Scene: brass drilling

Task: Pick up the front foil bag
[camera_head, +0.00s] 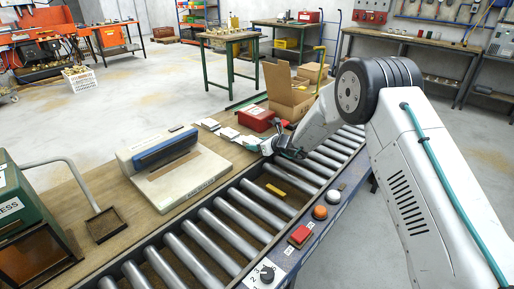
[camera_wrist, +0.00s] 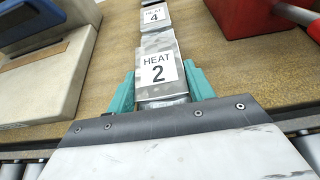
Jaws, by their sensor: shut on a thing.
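The front foil bag (camera_wrist: 158,48) is silver with a white label reading HEAT 2. In the wrist view it lies between the two teal fingers of my gripper (camera_wrist: 160,88), which are shut on its sides. I cannot tell whether it is clear of the wooden bench. Behind it in line is another foil bag (camera_wrist: 155,17) labelled HEAT 4, with a darker end of something beyond it. In the head view my gripper (camera_head: 268,147) is at the bench edge beside the rollers, and the held bag is hard to make out there.
A pale machine with a blue bar (camera_head: 168,150) stands left of the bags. A red box (camera_head: 257,118) and an open cardboard box (camera_head: 288,98) stand behind and right. A roller conveyor (camera_head: 235,225) with a yellow piece between rollers runs along the front.

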